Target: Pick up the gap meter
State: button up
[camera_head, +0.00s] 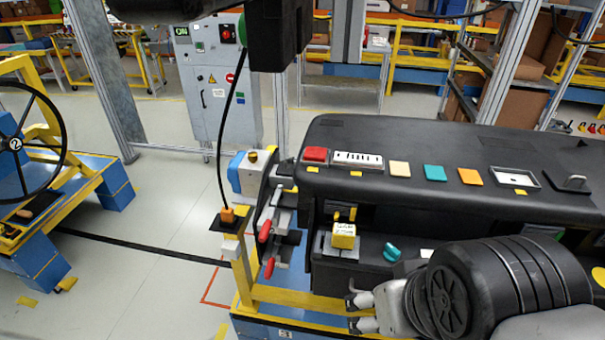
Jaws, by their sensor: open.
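A small yellow block with a pale, unreadable label (343,236) sits on a grey plate on the front of the black dashboard module (450,150); it may be the gap meter, but I cannot tell for sure. A small orange item with a black cable (227,215) rests on a black plate on a yellow post to its left. My gripper (353,313) is at the lower middle, its grey fingers pointing left, open and apart with nothing seen between them. It is below the yellow block and clear of it. My arm hides part of the module's lower right.
Red-handled clamps (267,240) stand at the module's left end. A teal knob (391,252) is right of the yellow block. A blue and yellow stand with a wheel (30,145) is at the left. Open floor lies between, crossed by a black cable.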

aim_at(343, 234)
jog(key=i+l+u, duration=0.2)
jog(key=l, duration=0.15)
jog(key=i+l+u, duration=0.2)
jog(key=l+u, duration=0.15)
jog(key=l, duration=0.3)
jog(key=l+u, duration=0.2)
jog(key=l, duration=0.2)
jog(key=i, duration=0.1)
